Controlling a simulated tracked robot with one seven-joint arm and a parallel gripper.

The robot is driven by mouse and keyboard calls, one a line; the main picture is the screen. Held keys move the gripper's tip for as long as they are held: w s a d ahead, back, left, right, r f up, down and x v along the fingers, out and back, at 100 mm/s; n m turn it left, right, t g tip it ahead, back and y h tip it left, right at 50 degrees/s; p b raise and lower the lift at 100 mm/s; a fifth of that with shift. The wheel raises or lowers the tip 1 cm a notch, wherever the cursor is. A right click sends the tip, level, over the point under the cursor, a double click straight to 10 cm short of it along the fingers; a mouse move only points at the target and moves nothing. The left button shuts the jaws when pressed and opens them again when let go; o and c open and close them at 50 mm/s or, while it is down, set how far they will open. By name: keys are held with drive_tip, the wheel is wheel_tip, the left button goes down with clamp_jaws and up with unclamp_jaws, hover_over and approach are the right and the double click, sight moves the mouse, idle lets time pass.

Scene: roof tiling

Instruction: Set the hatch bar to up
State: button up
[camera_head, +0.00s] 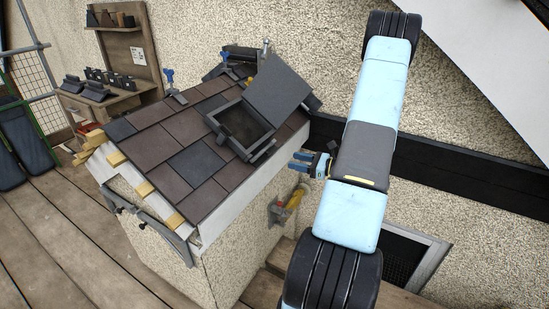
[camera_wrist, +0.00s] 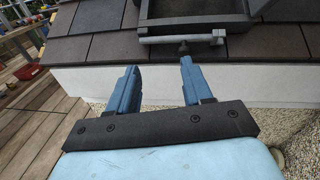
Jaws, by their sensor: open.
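The roof hatch (camera_head: 246,140) is a dark frame in the tiled roof, with its dark lid (camera_head: 279,92) raised and tilted back. In the wrist view, a light grey bar (camera_wrist: 170,39) lies across the front of the hatch frame (camera_wrist: 190,27), roughly level.
Dark and brown tiles (camera_head: 190,142) cover the roof around the hatch. A pebbled wall (camera_head: 470,115) and a black board (camera_head: 430,165) stand behind my arm. A yellow-handled tool (camera_head: 294,200) hangs on the side wall below. A tool bench (camera_head: 110,100) stands far left.

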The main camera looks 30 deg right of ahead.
drive_tip(key=d+f+m+t+h, duration=0.2)
drive_tip(key=d+f, duration=0.1)
drive_tip(key=x, duration=1.3)
drive_tip(key=shift+f, duration=0.25)
drive_tip(key=shift+s+a, duration=0.1)
drive_tip(key=shift+a, duration=0.05)
clamp_jaws()
